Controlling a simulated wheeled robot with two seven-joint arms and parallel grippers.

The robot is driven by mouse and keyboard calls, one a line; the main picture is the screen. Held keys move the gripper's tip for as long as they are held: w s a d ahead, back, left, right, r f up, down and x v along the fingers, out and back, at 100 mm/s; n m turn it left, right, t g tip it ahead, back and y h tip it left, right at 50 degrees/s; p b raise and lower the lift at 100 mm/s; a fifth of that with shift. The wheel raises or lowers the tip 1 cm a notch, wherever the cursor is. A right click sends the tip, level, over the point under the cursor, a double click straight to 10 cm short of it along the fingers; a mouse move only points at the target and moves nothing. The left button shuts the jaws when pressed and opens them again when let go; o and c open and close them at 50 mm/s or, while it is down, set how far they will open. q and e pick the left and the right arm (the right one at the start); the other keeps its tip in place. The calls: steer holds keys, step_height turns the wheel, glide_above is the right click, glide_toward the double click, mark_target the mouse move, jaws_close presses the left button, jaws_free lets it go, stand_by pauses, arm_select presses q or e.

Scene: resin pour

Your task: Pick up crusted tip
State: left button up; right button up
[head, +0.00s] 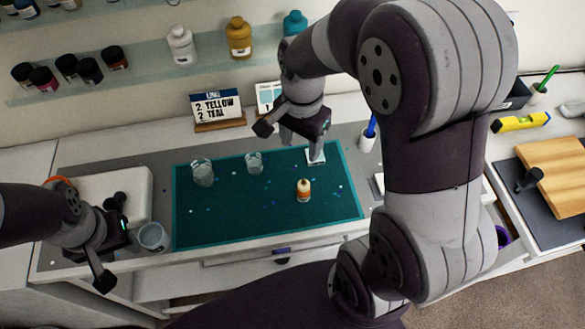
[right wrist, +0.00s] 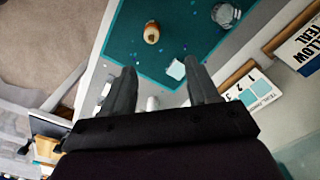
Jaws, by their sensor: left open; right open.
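A small cream bottle with an orange band and a pale tip (head: 303,190) stands on the teal mat (head: 215,232); it also shows in the right wrist view (right wrist: 151,32). Whether its tip is crusted is too small to tell. A white square pad (head: 316,156) lies at the mat's back right edge, also in the right wrist view (right wrist: 176,70). My right gripper (head: 288,136) is open and empty above the back of the mat; in the right wrist view its fingers (right wrist: 160,82) point toward the pad, apart from it. My left gripper (head: 112,242) is open and empty at the left, by a clear cup (head: 152,237).
Two clear cups (head: 203,173) (head: 254,162) stand on the mat. A cup with a blue pen (head: 367,141) stands right of the mat. The mat's front is mostly clear.

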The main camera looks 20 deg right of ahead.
step_height(320, 180, down, 2)
steer(key=s, duration=0.2)
glide_above(304, 185)
steer(key=w, duration=0.1)
step_height(304, 185, down, 5)
steer(key=shift+w+a+f, duration=0.1)
steer(key=shift+w, duration=0.05)
steer(key=f, duration=0.1)
steer(key=s+f, duration=0.1)
steer(key=f, duration=0.1)
steer(key=f+p, duration=0.1)
steer(key=f, duration=0.1)
steer(key=shift+s, duration=0.3)
steer(key=shift+w+f, duration=0.15)
steer(key=shift+w, duration=0.1)
steer(key=shift+s, duration=0.1)
steer(key=c, duration=1.1)
